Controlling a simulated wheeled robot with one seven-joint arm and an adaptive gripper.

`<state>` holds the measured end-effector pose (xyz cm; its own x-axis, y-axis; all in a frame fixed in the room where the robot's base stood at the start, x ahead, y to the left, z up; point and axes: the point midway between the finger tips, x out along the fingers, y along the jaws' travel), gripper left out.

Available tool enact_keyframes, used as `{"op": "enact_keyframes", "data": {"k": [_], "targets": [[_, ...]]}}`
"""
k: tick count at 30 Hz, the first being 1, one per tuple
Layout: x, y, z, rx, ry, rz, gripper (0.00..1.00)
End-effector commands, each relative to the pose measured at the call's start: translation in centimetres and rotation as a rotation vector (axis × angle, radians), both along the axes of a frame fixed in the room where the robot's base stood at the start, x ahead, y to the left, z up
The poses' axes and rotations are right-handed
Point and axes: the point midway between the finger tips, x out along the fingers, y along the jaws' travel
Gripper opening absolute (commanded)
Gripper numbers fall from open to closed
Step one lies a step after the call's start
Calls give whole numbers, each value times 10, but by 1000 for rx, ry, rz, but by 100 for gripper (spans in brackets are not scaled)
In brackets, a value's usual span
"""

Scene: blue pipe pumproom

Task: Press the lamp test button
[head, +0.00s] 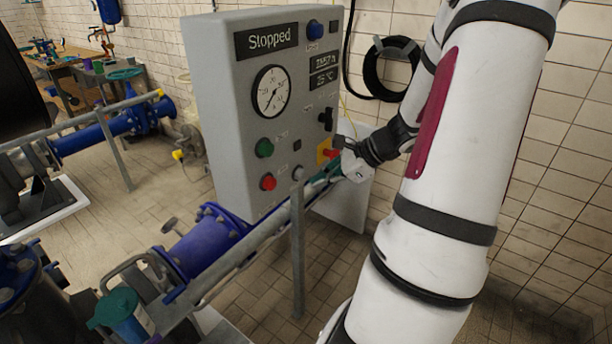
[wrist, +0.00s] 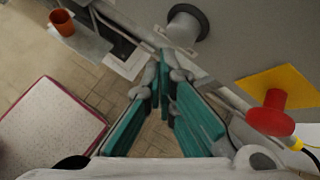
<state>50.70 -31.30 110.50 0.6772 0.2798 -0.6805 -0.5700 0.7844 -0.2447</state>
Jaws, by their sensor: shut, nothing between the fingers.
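The grey control panel (head: 225,110) stands upright and shows "Stopped" on its display. A pale grey button (head: 298,173) is low on its face, beside a red button (head: 268,182) and below a small dark one. A grey button with a dark collar also shows in the wrist view (wrist: 187,24). The labels are too small to read, so I cannot tell which is lamp test. My gripper (head: 318,186) is in front of the panel's lower right. Its teal fingers (wrist: 167,68) are shut and empty, tips close to the grey button; contact cannot be told.
A red emergency stop (wrist: 271,114) on a yellow plate (wrist: 250,82) sticks out right of my fingers. A green button (head: 264,148), a blue knob (head: 315,29) and a black selector (head: 326,117) are on the panel. A rail (head: 240,252) and blue pipe (head: 212,240) run below.

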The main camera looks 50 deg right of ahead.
Motion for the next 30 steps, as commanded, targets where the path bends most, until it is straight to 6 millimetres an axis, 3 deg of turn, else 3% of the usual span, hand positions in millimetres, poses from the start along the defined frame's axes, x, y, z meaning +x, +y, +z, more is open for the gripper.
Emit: {"op": "enact_keyframes", "data": {"k": [13,30], "targets": [[-39,-3,1,2,0,0,0],[-41,-3,0,0,1,1,0]]}}
